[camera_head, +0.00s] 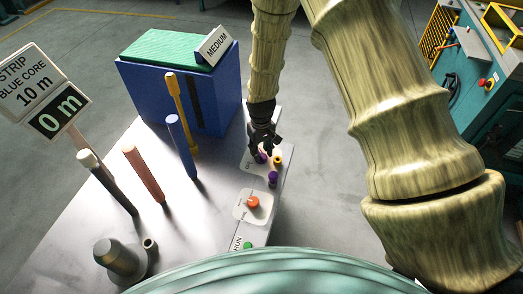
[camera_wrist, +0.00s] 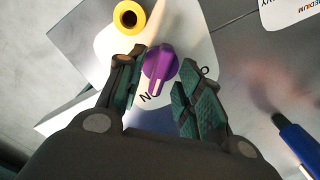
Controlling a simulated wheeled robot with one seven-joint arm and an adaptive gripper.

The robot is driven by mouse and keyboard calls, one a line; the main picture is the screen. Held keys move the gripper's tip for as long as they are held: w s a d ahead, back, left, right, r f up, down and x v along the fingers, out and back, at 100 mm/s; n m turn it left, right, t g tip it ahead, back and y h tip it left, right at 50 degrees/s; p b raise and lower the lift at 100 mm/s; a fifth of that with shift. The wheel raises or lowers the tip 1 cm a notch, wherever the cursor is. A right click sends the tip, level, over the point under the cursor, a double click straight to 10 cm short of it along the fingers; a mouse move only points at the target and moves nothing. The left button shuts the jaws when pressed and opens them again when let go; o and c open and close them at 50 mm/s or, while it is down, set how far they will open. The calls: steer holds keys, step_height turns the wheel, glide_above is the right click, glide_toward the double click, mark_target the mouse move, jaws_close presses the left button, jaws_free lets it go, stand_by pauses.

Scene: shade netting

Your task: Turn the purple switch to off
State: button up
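A purple switch (camera_wrist: 162,62) with a ridged handle sits on a white plate (camera_wrist: 195,45) in the wrist view. Its pale mark points down the picture, toward a letter that looks like N; an O shows to its right. My gripper (camera_wrist: 160,68) is open, one finger on each side of the switch, with a visible gap to the right finger; contact on the left is unclear. In the head view my gripper (camera_head: 264,143) is over the purple switch (camera_head: 261,157), mostly hidden under the fingers. A second purple knob (camera_head: 272,178) stands nearer on the panel.
A yellow ring-shaped part (camera_wrist: 129,14) is close to the left finger. An orange knob (camera_head: 253,202) and green button (camera_head: 248,245) are on the panel. Upright brown (camera_head: 145,174) and blue (camera_head: 182,147) rods and a blue box (camera_head: 165,95) stand left of my gripper.

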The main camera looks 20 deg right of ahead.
steer(key=shift+f, duration=0.35)
jaws_close()
